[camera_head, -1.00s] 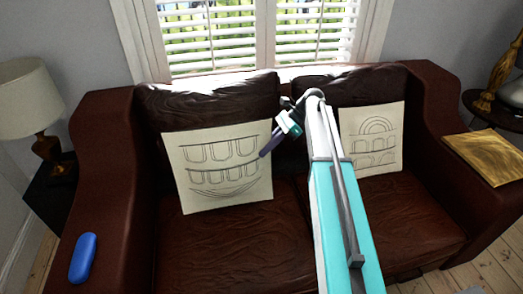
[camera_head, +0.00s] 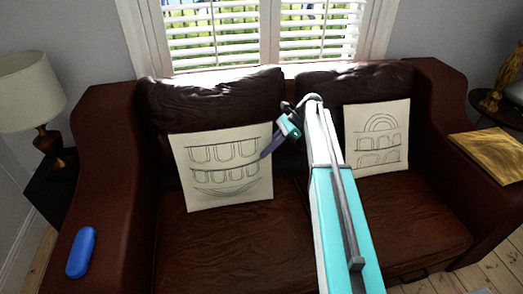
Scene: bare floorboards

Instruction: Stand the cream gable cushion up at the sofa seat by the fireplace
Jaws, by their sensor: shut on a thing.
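A square cream cushion (camera_head: 225,172) with dark line-drawn arches leans nearly upright against the left backrest of the brown leather sofa. Its curved line is at the bottom, below the rows of arches. A second cream cushion (camera_head: 376,138) leans on the right backrest, with its curved arch at the top. Which of them is the gable cushion I cannot tell for sure. My gripper (camera_head: 266,155) is shut on the right edge of the left cushion. My arm covers part of the sofa's middle. No fireplace is in view.
The brown sofa (camera_head: 235,235) has bare seat in front of both cushions. A blue case (camera_head: 81,252) lies on its left arm, and a gold item (camera_head: 490,154) on its right arm. A lamp (camera_head: 32,95) stands at left. A shuttered window is behind.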

